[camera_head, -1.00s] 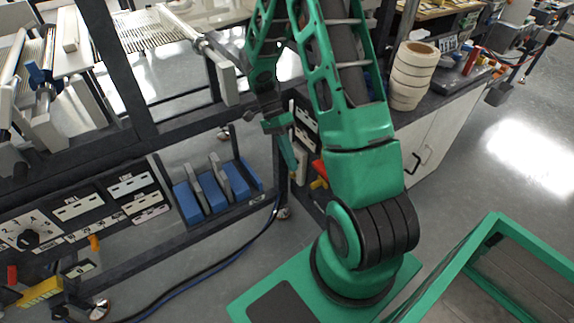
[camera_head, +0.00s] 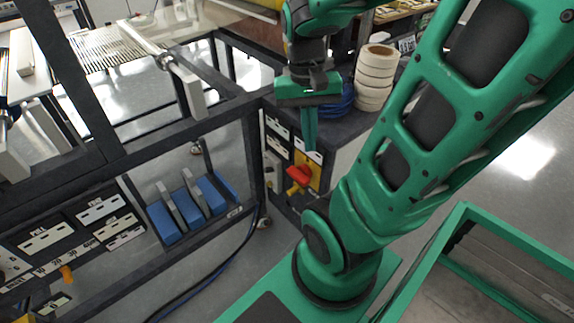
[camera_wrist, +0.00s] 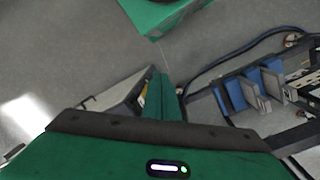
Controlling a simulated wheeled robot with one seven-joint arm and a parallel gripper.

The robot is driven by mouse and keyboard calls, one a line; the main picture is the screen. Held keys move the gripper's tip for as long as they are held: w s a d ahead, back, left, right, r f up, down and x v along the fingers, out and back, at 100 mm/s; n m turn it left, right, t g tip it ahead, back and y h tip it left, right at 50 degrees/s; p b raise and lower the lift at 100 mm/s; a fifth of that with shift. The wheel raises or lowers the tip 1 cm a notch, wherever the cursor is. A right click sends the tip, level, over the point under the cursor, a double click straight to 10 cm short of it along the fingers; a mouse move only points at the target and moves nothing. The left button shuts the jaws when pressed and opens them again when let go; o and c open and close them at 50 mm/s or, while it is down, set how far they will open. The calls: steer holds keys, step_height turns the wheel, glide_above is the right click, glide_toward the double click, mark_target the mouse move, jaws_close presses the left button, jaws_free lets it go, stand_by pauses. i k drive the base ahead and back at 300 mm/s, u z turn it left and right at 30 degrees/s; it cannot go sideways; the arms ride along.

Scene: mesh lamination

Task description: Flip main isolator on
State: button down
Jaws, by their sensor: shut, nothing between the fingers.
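The main isolator shows as a red handle (camera_head: 299,176) on a yellow plate (camera_head: 315,172), on the dark panel beside the cabinet in the head view. The handle looks slanted, but whether it stands at on or off I cannot tell. My gripper (camera_head: 310,142) points down just above the isolator in the picture, its fingers shut together and empty. A gap shows between the fingertips and the red handle; the depth between them is unclear. In the wrist view my shut fingers (camera_wrist: 161,96) show, and I cannot make out the isolator there.
White rolls (camera_head: 375,78) and a blue coil (camera_head: 341,101) sit on the counter behind my gripper. A dark frame post (camera_head: 253,165) stands left of the isolator. Blue blocks (camera_head: 209,191) lie on the lower rack. A dark cable (camera_head: 213,272) runs over the floor.

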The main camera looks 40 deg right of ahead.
mark_target(303, 174)
steer(key=z, duration=1.5)
steer(key=k, duration=0.9)
steer(key=u, duration=1.25)
steer(key=i, duration=1)
steer(key=z, duration=0.05)
